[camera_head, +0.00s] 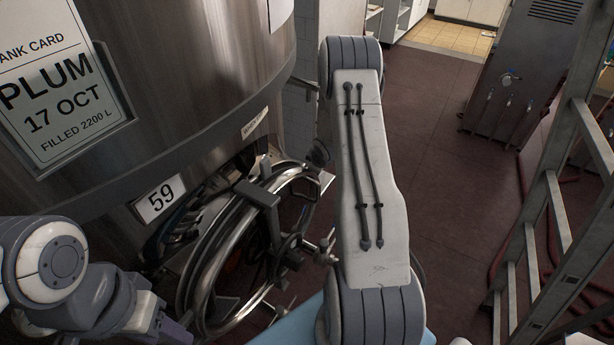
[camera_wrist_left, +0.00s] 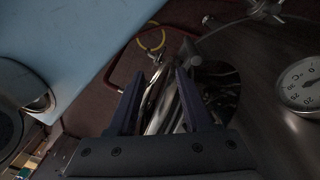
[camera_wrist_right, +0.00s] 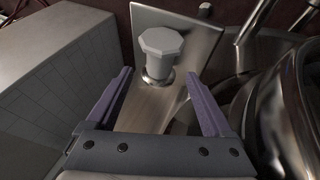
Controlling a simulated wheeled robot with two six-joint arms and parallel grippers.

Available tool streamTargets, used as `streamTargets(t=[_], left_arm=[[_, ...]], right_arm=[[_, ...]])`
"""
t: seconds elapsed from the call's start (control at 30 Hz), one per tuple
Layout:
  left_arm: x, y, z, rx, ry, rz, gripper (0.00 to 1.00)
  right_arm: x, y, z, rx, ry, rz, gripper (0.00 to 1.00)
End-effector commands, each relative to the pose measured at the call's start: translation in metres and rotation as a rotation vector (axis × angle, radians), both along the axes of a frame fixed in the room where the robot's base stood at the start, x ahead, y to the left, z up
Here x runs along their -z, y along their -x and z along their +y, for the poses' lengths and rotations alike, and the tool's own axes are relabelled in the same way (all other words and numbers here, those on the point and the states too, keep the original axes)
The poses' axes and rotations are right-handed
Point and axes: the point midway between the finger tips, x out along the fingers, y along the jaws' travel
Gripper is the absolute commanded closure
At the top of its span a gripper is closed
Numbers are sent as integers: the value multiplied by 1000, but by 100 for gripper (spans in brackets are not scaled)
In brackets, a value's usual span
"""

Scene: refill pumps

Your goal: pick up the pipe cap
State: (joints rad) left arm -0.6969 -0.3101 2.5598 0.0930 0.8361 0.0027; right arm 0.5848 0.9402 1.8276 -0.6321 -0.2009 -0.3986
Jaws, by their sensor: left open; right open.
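A pale grey eight-sided cap (camera_wrist_right: 161,41), likely the pipe cap, sits on a short round stub on a metal plate (camera_wrist_right: 140,98) in the right wrist view. My right gripper (camera_wrist_right: 158,78) is open, with its fingertips on either side of the stub in the picture. The cap appears just beyond the fingertips, and nothing is held. In the head view my right arm hides that gripper. My left gripper (camera_head: 172,330) is low at the left in the head view. In the left wrist view it (camera_wrist_left: 160,72) is open, with shiny metal parts behind the fingers.
A large steel tank (camera_head: 200,60) marked 59 fills the left, with a round hatch ring (camera_head: 205,265) below. A ladder (camera_head: 550,220) stands at the right. A pale tiled block (camera_wrist_right: 60,80) is beside my right gripper. Dark red floor (camera_head: 450,130) is open beyond my arm.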

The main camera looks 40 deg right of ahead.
Motion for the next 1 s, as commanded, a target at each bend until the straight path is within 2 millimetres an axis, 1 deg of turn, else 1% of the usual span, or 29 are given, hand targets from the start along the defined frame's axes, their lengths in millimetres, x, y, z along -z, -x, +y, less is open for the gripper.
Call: streamTargets(t=[0.17, 0.3, 0.43, 0.57, 0.77, 0.87, 0.9, 0.97, 1.0], left_arm=[[-4, 0, 0, 0, 0, 0, 50], [-10, 0, 0, 0, 0, 0, 50], [-14, 0, 0, 0, 0, 0, 50], [-15, 0, 0, 0, 0, 0, 50], [-14, 0, 0, 0, 0, 0, 50], [-14, 0, 0, 0, 0, 0, 50], [-14, 0, 0, 0, 0, 0, 50], [-14, 0, 0, 0, 0, 0, 50], [-14, 0, 0, 0, 0, 0, 50]], right_arm=[[13, -7, -3, 2, -1, 2, 14], [32, -17, -7, 1, -1, 3, 14], [44, -25, -11, 2, -1, 1, 14], [50, -28, -12, 2, -1, 0, 14], [51, -28, -12, 2, -1, 0, 14], [51, -28, -11, 2, -1, 0, 49], [51, -28, -11, 2, -1, 0, 64], [51, -28, -11, 2, -1, 0, 87], [51, -28, -11, 2, -1, 0, 100]])
